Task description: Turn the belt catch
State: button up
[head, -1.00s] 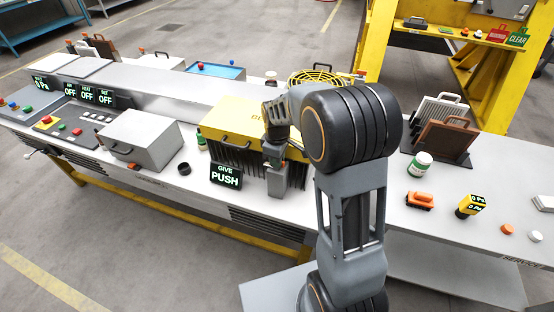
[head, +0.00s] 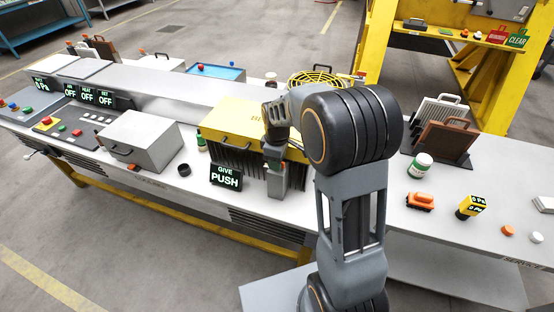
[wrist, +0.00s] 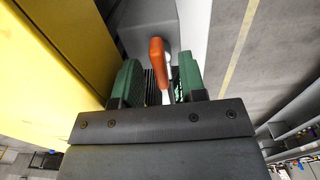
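The belt catch shows as an orange lever (wrist: 157,62) in the wrist view, with a pale rod beside it and a grey housing (wrist: 138,28) behind it. My gripper (wrist: 160,72) has two green fingers, one on each side of the lever. They stand apart, with gaps visible between fingers and lever, so it looks open around the lever and not closed on it. In the head view my gripper (head: 274,158) is at the front right end of the yellow-topped unit (head: 236,118), above a grey block (head: 277,181). My arm partly hides this area.
The yellow cover (wrist: 50,60) is close on the left in the wrist view. A "GIVE PUSH" display (head: 226,177) stands left of my gripper. A grey lidded box (head: 140,140) sits further left.

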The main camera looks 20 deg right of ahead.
notch_tip(320, 180, up, 14)
jog(key=b, duration=0.1)
dwell(0.7)
jog(key=shift+f, duration=0.1)
jog(key=s+f+m+t, duration=0.2)
jog(key=s+m+t, duration=0.2)
jog(key=s+m, duration=0.7)
jog(key=shift+s+f, duration=0.4)
jog(key=shift+s, duration=2.9)
